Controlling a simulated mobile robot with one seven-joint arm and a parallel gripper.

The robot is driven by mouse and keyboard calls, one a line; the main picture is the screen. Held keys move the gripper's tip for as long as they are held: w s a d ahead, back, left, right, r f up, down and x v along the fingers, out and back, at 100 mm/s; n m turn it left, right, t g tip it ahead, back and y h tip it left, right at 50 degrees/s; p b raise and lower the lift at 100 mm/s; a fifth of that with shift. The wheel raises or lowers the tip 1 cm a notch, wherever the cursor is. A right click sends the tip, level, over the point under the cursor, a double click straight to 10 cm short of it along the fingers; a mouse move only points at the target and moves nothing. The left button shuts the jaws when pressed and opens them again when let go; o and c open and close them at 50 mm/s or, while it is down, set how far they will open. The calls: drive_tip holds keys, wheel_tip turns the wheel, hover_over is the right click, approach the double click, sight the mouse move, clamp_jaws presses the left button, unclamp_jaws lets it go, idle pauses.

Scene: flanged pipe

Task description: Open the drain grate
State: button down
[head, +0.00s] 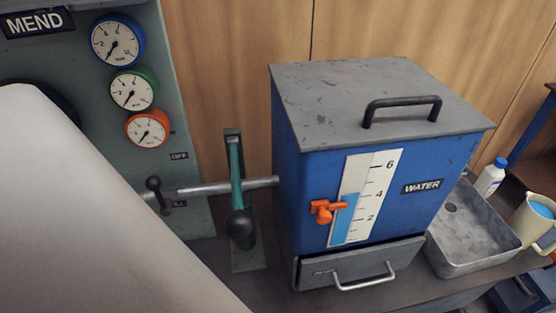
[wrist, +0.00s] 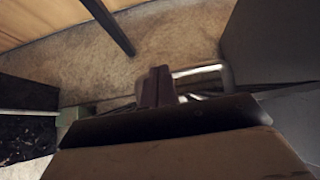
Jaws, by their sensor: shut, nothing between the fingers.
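The blue water tank (head: 350,190) stands in the middle of the head view, with a grey lid and a level scale. At its foot is a grey drawer-like front (head: 325,273) with a small unreadable label and a pale metal bar handle (head: 363,279). It looks flush with the tank; I cannot tell for sure that it is the drain grate. In the wrist view my gripper (wrist: 160,80) has its dark fingers together and empty. A pale metal loop (wrist: 205,70) shows just right of the fingertips; contact is unclear. My gripper is outside the head view.
A metal basin (head: 470,240) stands right of the tank, with a white bottle (head: 491,177) and a cup (head: 533,220) beyond. A green lever (head: 236,180) and pipe stand left of the tank. Gauges (head: 132,90) sit on a panel. My arm covers the lower left.

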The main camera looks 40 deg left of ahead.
drive_tip(key=v, duration=0.7)
drive_tip(key=shift+s+d+p, duration=0.15)
drive_tip(key=shift+d+p, duration=0.05)
drive_tip(key=shift+p, duration=0.2)
drive_tip(key=shift+r, duration=0.1)
